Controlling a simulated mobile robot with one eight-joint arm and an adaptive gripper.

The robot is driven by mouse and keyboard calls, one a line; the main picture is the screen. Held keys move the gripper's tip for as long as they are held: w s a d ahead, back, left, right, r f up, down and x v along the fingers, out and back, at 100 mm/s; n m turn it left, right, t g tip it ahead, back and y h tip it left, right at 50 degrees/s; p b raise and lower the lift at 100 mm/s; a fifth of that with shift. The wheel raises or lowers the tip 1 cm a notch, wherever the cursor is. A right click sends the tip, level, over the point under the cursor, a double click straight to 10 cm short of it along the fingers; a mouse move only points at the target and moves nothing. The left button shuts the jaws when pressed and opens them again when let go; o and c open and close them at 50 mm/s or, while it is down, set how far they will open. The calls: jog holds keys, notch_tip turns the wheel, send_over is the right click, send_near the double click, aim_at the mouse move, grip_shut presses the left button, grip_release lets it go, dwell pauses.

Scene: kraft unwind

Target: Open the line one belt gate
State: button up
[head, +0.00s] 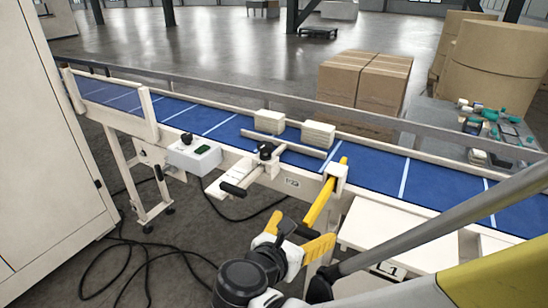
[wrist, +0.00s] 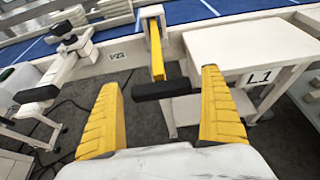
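A yellow bar (head: 322,202) with a white bracket (head: 336,172) sits at the near edge of the blue conveyor belt. In the wrist view the yellow bar (wrist: 156,48) ends in a black crosswise handle (wrist: 161,89). A white lever with a black grip (head: 233,189) stands further left, beside a pale bar (head: 285,147) slanting over the belt. My gripper (head: 296,232) is open and empty. In the wrist view its fingers (wrist: 160,84) lie either side of the handle; contact cannot be told.
A white table (wrist: 240,45) marked L1 stands to the right of the handle. A control box (head: 195,155) hangs at the left. Cables (head: 150,262) lie on the floor.

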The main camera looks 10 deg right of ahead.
jog(key=v, duration=1.2)
dwell(0.3)
